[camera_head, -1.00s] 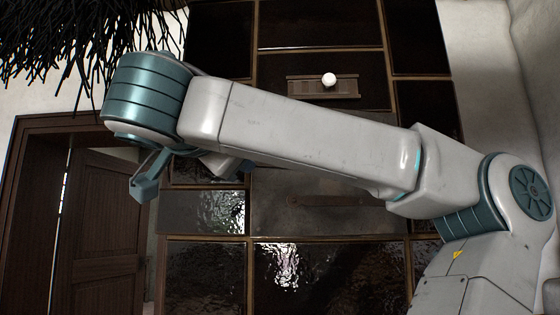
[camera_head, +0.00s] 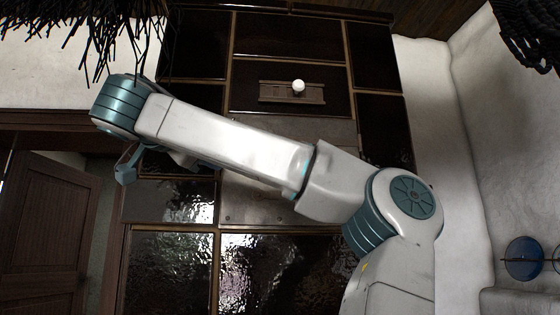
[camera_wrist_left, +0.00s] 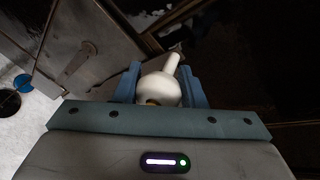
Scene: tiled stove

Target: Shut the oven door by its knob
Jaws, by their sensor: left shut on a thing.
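My left gripper (camera_head: 127,168) is at the far left end of the arm that crosses the head view, beside the left edge of the stove. In the left wrist view its two blue fingers are shut around a white knob (camera_wrist_left: 158,88), whose narrow stem points up and to the right. This knob is hidden in the head view. A grey metal panel (camera_head: 250,210) shows on the stove front, partly behind my arm. A grey metal panel with a brown strip also shows in the left wrist view (camera_wrist_left: 108,42). How far the oven door stands open is hard to tell. My right gripper is not seen.
A small slide plate (camera_head: 270,91) with another white knob (camera_head: 298,86) is on the dark tiles above my arm. A wooden door (camera_head: 45,220) stands at the left.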

